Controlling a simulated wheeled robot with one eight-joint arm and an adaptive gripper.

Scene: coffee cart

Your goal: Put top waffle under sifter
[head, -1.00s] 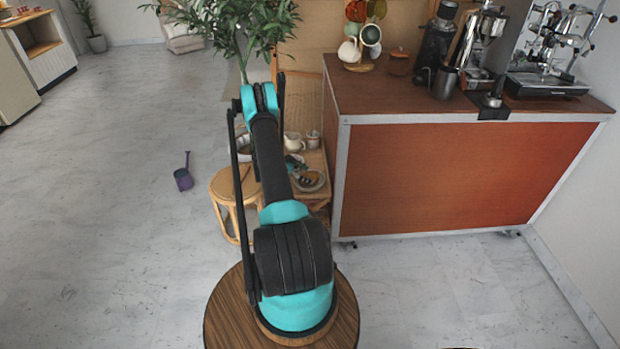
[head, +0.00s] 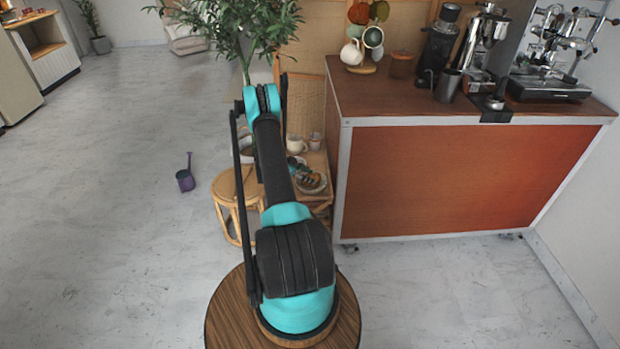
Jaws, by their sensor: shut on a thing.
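A plate (head: 317,190) with golden-brown waffle pieces (head: 315,179) sits on a small wooden table beside the counter. My gripper (head: 302,172) shows small and partly hidden behind my arm, at the plate's upper left edge. Its dark fingers are at the waffles and are shut on what appears to be the top waffle. The hold itself is too small to see clearly. I cannot make out the sifter.
A white pitcher (head: 296,143) and a small cup (head: 315,141) stand just behind the plate. A round rattan stool (head: 226,186) is left of the table. The counter (head: 470,180) closes the right side.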

